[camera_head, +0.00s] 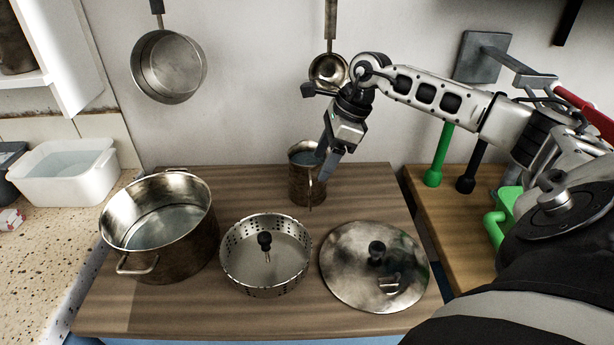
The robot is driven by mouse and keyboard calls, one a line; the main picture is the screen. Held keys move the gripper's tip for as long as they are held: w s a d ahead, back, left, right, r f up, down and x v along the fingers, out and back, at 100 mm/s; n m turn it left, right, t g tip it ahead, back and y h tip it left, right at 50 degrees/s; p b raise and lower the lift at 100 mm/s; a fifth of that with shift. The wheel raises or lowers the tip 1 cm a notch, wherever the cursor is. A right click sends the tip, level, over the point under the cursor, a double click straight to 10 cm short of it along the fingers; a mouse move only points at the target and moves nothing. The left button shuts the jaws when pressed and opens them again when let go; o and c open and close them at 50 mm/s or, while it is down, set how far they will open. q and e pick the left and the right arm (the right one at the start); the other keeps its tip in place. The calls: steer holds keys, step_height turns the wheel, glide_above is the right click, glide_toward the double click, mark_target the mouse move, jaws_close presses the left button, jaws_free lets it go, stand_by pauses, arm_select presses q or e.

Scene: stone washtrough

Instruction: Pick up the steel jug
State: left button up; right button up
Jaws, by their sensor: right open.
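The steel jug (303,187) stands upright at the back middle of the wooden worktop (232,186). It is a worn, cylindrical vessel with an open top, and its right side is partly hidden by my right gripper. My right gripper (322,166) comes in from the right and points down at the jug's right side. It is open, with its fingertips near the rim and handle side; I cannot tell whether they touch the jug. My left gripper is not in view.
A large pot (172,255), a perforated steamer basket (262,283) and a round lid (345,285) stand in front of the jug. A pan (168,68) and a ladle (328,72) hang on the wall. A white tub (65,178) is at left.

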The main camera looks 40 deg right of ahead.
mark_target(312, 177)
steer(key=p+x, duration=0.1)
steer(key=x, duration=0.6)
steer(key=shift+w+a+f, duration=0.1)
steer(key=shift+a+f, duration=0.05)
steer(key=shift+f, duration=0.1)
steer(key=shift+c, duration=0.3)
jaws_close()
steer(key=shift+r, duration=0.15)
